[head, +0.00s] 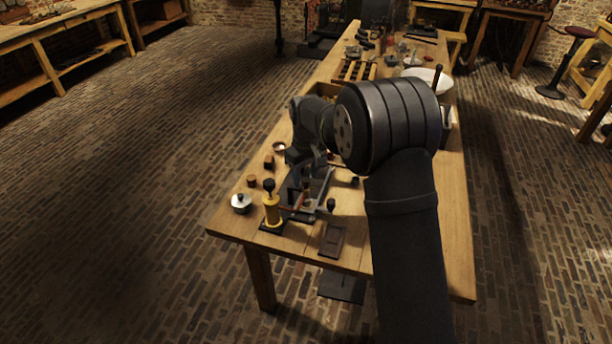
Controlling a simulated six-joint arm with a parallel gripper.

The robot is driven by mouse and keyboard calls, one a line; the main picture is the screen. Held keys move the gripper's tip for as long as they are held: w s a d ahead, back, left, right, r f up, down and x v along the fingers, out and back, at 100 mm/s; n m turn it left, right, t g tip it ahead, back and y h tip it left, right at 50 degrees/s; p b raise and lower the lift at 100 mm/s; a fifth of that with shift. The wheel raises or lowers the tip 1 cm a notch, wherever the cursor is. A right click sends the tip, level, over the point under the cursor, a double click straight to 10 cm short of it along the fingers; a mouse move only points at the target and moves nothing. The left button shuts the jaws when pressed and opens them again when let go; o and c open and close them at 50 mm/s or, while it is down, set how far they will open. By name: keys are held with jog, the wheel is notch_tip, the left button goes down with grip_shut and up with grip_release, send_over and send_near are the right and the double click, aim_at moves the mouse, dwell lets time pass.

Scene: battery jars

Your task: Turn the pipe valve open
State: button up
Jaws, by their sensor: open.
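My gripper (308,182) is low over the near part of the wooden table, pointing down and open. Its fingers are small and dark here, and partly blend with the dark fittings below. Beneath and beside it is a low assembly with a reddish-brown bar (297,213) and a small black knob (331,204). I cannot tell for certain which of these is the pipe valve, or whether my fingers touch anything.
The wooden table (236,222) has a lidded pale pot (241,203) at its left edge and a dark brown tray (332,240) near its front. Small brown blocks (269,162) stand left of the gripper. My arm hides much of the table's right side.

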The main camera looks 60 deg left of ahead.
jog(key=shift+f, duration=0.25)
jog(key=c, duration=1)
